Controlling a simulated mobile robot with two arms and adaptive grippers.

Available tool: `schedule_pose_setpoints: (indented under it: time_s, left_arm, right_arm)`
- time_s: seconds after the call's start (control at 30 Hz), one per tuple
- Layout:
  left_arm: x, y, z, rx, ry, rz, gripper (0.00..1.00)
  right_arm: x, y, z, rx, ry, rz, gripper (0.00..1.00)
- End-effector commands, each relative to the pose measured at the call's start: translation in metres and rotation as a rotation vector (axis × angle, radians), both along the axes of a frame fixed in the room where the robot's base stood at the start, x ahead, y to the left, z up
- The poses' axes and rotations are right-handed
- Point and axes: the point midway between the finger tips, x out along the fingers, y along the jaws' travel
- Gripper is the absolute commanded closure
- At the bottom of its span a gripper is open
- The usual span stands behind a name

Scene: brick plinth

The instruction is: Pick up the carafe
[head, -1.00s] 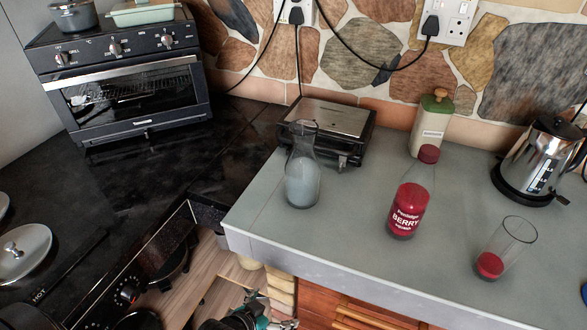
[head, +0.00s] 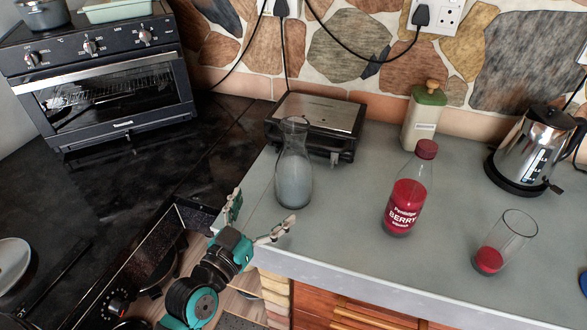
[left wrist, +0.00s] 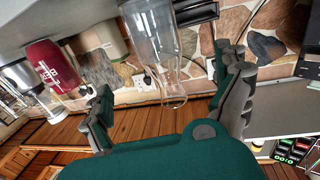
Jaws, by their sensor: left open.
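The carafe (head: 294,172) is clear glass with a pale, cloudy content in its lower body. It stands upright near the left end of the grey counter. In the left wrist view the carafe (left wrist: 158,50) appears ahead, between the two fingers. My left gripper (head: 258,214) is open and empty at the counter's front left corner, in front of and to the left of the carafe, apart from it. Its spread fingers also show in the left wrist view (left wrist: 167,75). My right gripper is not in view.
A red berry squash bottle (head: 405,195) and a glass with red liquid (head: 503,245) stand to the carafe's right. A sandwich press (head: 318,118) is close behind it. A kettle (head: 530,150) and a green-topped container (head: 424,118) stand farther right. The counter's front edge (head: 360,280) is near my arm.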

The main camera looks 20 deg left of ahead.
Motion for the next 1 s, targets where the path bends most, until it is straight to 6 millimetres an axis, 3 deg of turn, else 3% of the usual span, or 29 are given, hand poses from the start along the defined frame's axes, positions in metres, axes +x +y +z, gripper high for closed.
schedule_pose_setpoints:
  time_s: [0.1, 0.3, 0.57, 0.83, 1.0]
  left_arm:
    - [0.028, -0.005, 0.004, -0.003, -0.001, 0.000, 0.00]
    - [0.066, -0.013, 0.002, -0.004, 0.002, -0.002, 0.00]
    - [0.085, -0.016, 0.001, -0.001, 0.003, -0.002, 0.00]
    - [0.123, -0.024, 0.002, -0.003, 0.003, -0.002, 0.00]
    - [0.132, -0.026, 0.000, 0.001, 0.003, -0.001, 0.00]
  right_arm:
    - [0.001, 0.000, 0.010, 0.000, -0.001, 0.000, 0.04]
    - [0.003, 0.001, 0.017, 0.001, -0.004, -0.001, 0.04]
    - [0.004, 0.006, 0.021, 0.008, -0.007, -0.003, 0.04]
    - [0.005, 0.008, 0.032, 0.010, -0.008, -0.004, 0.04]
    - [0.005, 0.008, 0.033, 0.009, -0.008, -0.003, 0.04]
